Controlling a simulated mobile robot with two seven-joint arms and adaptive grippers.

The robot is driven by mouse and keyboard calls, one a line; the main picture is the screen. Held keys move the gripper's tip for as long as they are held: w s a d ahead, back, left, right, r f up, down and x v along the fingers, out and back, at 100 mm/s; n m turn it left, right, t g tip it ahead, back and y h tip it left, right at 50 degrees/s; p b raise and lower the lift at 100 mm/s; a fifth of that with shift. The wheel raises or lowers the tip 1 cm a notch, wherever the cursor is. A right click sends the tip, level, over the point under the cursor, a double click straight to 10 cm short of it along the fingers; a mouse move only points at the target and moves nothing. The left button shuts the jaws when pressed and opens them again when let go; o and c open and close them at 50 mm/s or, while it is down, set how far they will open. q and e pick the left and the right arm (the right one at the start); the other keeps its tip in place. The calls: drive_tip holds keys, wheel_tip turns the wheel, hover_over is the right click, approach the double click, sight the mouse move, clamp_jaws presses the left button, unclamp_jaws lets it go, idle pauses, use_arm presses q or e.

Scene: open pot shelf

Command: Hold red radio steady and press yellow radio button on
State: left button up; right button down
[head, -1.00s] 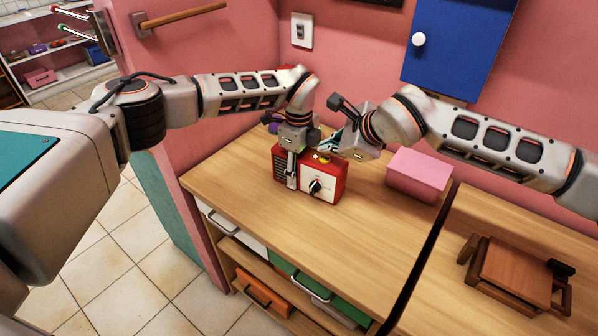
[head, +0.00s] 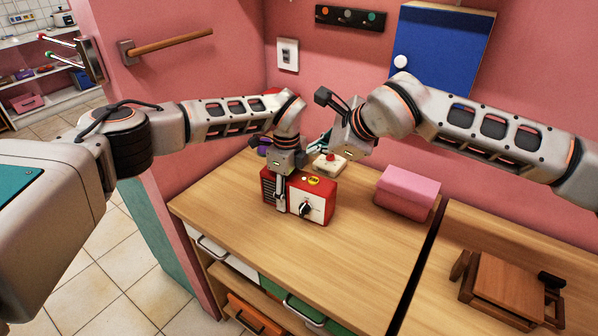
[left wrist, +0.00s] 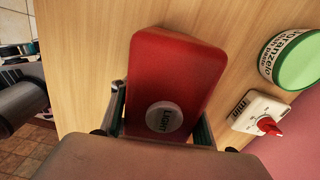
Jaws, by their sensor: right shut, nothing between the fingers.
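The red radio (head: 322,208) stands upright on the wooden counter, with a white front panel and a black dial. A yellow round button (head: 314,181) is on its top and is uncovered. My left gripper (head: 281,190) straddles the radio's left part from above, one finger against the front face. In the left wrist view the red radio (left wrist: 175,75) lies between the fingers, which meet its sides; a pale round button marked LIGHT (left wrist: 164,117) shows there. My right gripper (head: 320,145) is shut and empty, above and behind the radio, apart from the button.
A white box with a red knob (head: 330,163) stands behind the radio, under my right gripper. A pink box (head: 407,194) is to the right. A green-lidded tub (left wrist: 295,62) shows in the left wrist view. The counter's front is clear.

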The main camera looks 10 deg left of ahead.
use_arm(q)
drive_tip(key=o, duration=0.3)
